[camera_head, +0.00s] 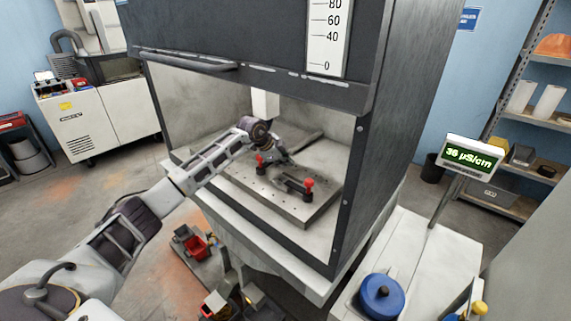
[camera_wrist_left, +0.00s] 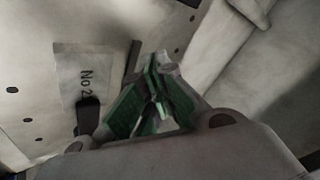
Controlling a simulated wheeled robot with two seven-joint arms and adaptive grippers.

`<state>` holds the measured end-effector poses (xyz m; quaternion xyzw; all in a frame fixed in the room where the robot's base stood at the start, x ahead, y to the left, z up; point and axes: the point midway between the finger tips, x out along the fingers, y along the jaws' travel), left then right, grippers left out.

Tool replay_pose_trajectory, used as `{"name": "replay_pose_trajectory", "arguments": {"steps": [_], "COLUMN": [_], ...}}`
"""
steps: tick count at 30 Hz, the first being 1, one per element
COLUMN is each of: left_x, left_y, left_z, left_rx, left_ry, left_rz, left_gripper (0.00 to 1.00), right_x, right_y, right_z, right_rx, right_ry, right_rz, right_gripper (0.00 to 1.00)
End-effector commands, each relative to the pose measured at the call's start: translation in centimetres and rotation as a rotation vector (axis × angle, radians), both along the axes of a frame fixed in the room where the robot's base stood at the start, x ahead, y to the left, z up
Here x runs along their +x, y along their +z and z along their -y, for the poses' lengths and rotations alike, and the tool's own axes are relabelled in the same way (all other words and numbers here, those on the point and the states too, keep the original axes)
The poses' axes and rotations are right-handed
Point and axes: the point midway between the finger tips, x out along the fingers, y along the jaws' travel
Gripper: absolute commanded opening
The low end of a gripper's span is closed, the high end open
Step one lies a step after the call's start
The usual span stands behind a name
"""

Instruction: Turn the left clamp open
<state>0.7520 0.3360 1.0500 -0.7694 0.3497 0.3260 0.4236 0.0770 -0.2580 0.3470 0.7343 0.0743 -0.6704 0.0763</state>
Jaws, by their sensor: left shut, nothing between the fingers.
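Two clamps with red knobs stand on a grey drilled plate (camera_head: 240,183) inside the open-fronted cabinet. The left clamp (camera_head: 261,168) is near the plate's left side; the right clamp (camera_head: 300,187) lies along its front right. My left gripper (camera_head: 286,156) reaches in above the plate, just behind and right of the left clamp's knob. In the left wrist view my left gripper (camera_wrist_left: 158,98) has its green-padded fingers together at the tips, with nothing held. A label reading "No 2" (camera_wrist_left: 82,70) lies beside the fingers. Whether the gripper touches the clamp cannot be told. My right gripper is not in view.
The cabinet's raised dark sash (camera_head: 250,75) hangs over my left arm, and its right post (camera_head: 352,180) bounds the opening. A meter display (camera_head: 469,154) reading 36 µS/cm and a blue round lid (camera_head: 381,294) are at the right.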

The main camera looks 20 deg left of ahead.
Motion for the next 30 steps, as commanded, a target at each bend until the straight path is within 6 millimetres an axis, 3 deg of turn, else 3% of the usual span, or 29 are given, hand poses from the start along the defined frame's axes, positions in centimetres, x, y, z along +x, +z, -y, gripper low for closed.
{"name": "replay_pose_trajectory", "arguments": {"steps": [22,30], "left_x": [-3.7,-4.3], "left_y": [6.0,7.0], "left_z": [2.7,3.0], "left_rx": [0.0,0.0], "left_ry": [-0.001,0.0], "left_rz": [0.002,0.0], "left_gripper": [0.0,0.0], "right_x": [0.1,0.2], "right_y": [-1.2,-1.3], "right_z": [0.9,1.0], "right_rx": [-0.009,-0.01], "right_ry": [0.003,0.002], "right_rz": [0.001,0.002], "right_gripper": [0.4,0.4]}}
